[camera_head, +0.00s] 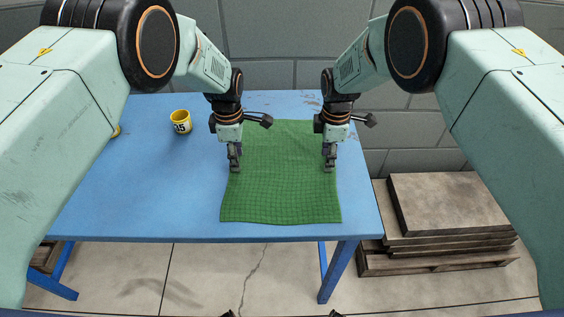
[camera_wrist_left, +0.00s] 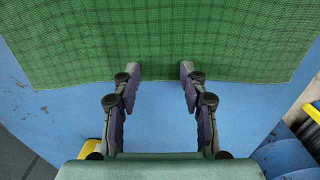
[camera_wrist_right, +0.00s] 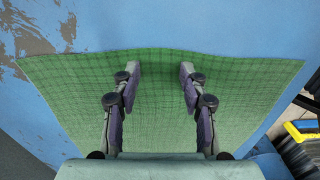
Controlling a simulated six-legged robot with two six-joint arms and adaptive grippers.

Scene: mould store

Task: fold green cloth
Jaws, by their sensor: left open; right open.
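The green checked cloth (camera_head: 280,200) lies spread out, unfolded, on the right half of the blue table. My left gripper (camera_head: 234,169) is over the cloth's left edge, jaws open and empty. In the left wrist view its fingertips (camera_wrist_left: 160,72) are at the edge of the cloth (camera_wrist_left: 160,35). My right gripper (camera_head: 329,168) is over the cloth's right edge, also open and empty. In the right wrist view its fingertips (camera_wrist_right: 160,72) are above the cloth (camera_wrist_right: 245,90), just inside a slightly wavy edge. I cannot tell whether either gripper touches the cloth.
The blue table (camera_head: 130,200) is mostly bare left of the cloth. A yellow cup (camera_head: 181,121) with dark marking stands at the back left. A second yellow item (camera_head: 116,131) is mostly hidden by my left arm. Stacked slabs on a pallet (camera_head: 445,205) stand right of the table.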

